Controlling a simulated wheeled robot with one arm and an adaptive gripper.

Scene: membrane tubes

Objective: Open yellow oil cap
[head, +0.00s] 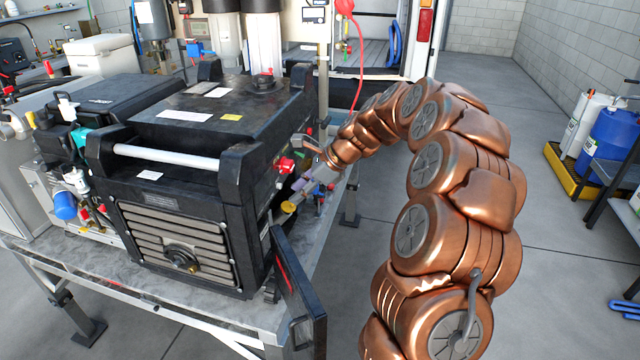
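A small yellow cap (289,207), likely the oil cap, shows low on the right side of the black machine (210,130). My copper arm reaches in from the right, and my gripper (298,194) is at the machine's right side with its grey and purple parts pointing down-left at the yellow cap. The fingertips are right by the cap and seem to touch or overlap it. The view is too small to tell contact or whether the fingers are closed around it. The gripper and the machine's edge partly hide the fittings there.
The machine stands on a metal bench (130,300). An open black panel (298,290) sticks out at its front right corner, below the gripper. A red hose (361,70) hangs behind.

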